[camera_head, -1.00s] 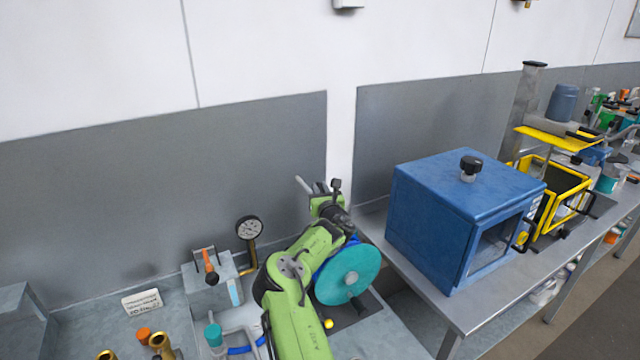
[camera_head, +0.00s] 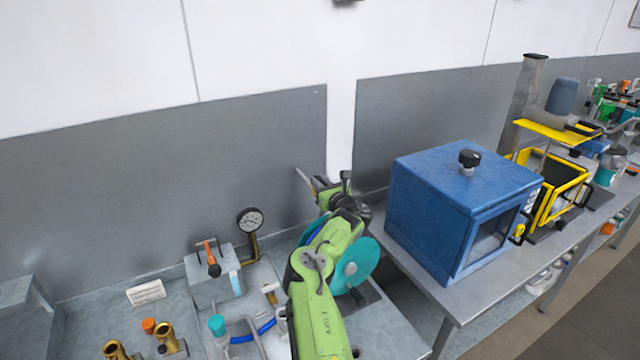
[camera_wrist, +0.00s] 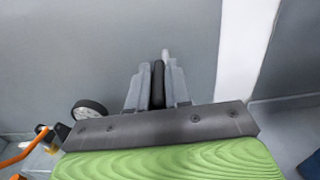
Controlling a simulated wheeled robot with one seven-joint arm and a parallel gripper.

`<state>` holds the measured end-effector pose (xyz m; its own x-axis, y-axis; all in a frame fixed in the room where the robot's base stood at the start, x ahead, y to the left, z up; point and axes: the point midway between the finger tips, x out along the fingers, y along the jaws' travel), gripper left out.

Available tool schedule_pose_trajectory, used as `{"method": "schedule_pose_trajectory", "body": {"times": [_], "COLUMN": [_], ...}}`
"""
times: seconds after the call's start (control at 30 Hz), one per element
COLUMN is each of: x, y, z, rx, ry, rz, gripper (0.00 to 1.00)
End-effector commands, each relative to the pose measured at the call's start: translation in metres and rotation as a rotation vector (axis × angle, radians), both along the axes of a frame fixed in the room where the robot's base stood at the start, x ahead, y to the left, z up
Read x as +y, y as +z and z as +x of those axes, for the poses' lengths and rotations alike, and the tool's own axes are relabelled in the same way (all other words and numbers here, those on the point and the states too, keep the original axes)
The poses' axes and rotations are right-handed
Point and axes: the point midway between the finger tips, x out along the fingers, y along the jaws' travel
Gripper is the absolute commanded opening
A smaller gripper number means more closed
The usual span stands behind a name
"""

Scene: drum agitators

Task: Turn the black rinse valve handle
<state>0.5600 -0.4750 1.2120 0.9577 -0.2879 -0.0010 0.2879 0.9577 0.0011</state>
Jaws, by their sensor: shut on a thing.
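The black handle (camera_wrist: 158,85) shows as a dark bar between the two grey fingers of my gripper (camera_wrist: 158,88) in the wrist view. My gripper is shut on it. A pale rod (camera_wrist: 166,57) sticks up just beyond the fingertips. In the head view, my gripper (camera_head: 318,186) is at the back of the bench, near the grey wall panel and above the teal disc. The pale rod (camera_head: 303,176) shows at its left there. My arm hides much of the valve, and the handle is hard to make out in that view.
A teal disc (camera_head: 362,265) is close beside my arm. A pressure gauge (camera_head: 249,220) and an orange lever (camera_head: 209,252) on a grey box stand to the left. A blue cabinet (camera_head: 450,200) stands on the right-hand bench. The wall panel is close behind my gripper.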

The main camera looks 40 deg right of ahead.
Motion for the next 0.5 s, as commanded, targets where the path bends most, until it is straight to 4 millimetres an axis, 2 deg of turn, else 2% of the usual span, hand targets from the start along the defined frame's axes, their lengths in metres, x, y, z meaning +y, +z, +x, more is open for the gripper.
{"method": "schedule_pose_trajectory", "body": {"times": [0.03,0.17,0.5], "x": [0.0009,0.0007,0.0012], "y": [0.0025,0.0020,-0.0002], "z": [0.0008,0.0007,-0.0038], "rx": [-0.003,-0.003,0.000], "ry": [0.003,0.002,-0.001], "rz": [-0.005,-0.004,-0.001], "gripper": [0.22,0.39,0.39]}}
